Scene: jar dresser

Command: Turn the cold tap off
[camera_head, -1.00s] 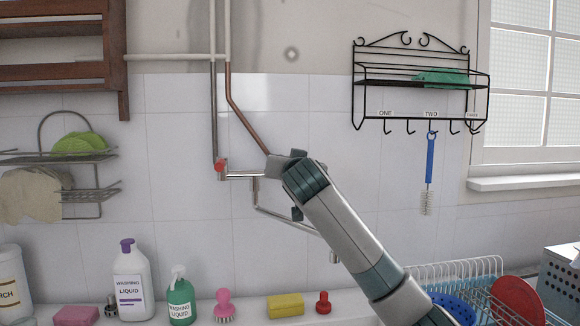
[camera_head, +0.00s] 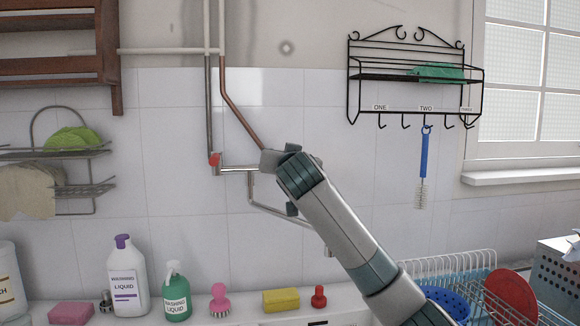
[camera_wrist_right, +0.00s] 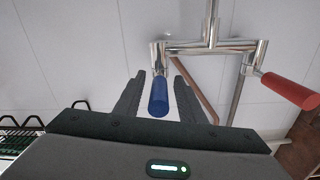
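The cold tap's blue handle (camera_wrist_right: 158,97) sits between the two fingers of my right gripper (camera_wrist_right: 158,72) in the right wrist view. The fingers are apart, with gaps on both sides of the handle. In the head view my right gripper (camera_head: 275,160) is at the right end of the chrome tap pipe (camera_head: 236,169) and hides the blue handle. The hot tap's red handle (camera_head: 214,159) is at the pipe's left end; it also shows in the right wrist view (camera_wrist_right: 290,90). My left gripper is not in view.
A chrome spout (camera_head: 278,212) runs below the pipe. Bottles, a pink brush (camera_head: 219,300), a yellow sponge (camera_head: 281,300) and a red stopper (camera_head: 318,297) line the ledge. A dish rack (camera_head: 450,270) stands at right. A black wire shelf (camera_head: 415,80) hangs above.

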